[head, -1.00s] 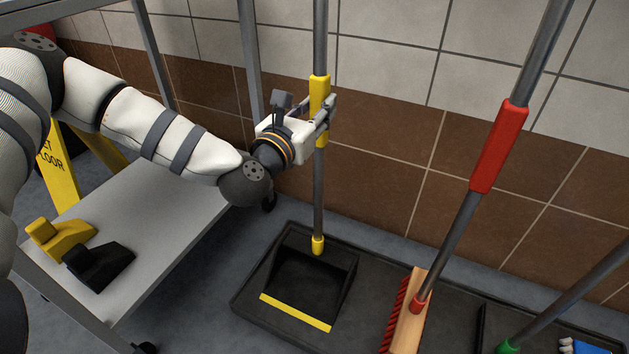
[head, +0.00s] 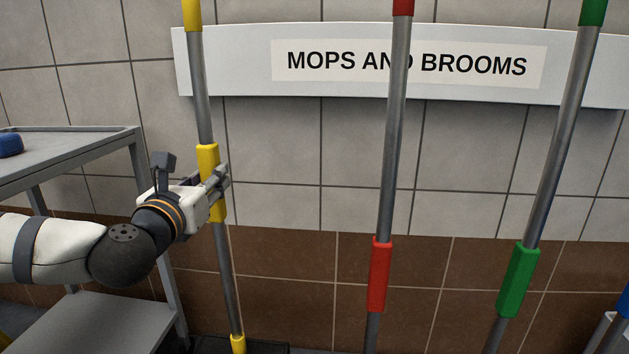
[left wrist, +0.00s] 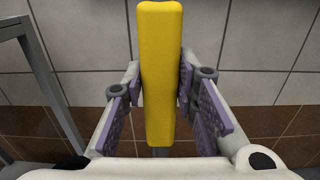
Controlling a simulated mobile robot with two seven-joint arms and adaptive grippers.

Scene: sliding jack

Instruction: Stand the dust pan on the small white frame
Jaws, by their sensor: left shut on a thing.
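The dust pan shows in the head view as a long grey handle (head: 201,95) with a yellow grip (head: 208,160) and a yellow fitting at the bottom edge. Its pan is below the picture. My left gripper (head: 214,187) is shut on the yellow grip of the handle. In the left wrist view the grip (left wrist: 160,70) stands upright between the purple finger pads. The handle passes in front of a white wall board (head: 240,65). I cannot make out the small white frame for certain. My right gripper is not in view.
The board reads "MOPS AND BROOMS". A red-gripped pole (head: 380,275) and a green-gripped pole (head: 518,280) stand to the right. A blue-gripped one is cut off at the right edge. A grey shelf cart (head: 100,325) stands at the left, close to my arm. A tiled wall is behind.

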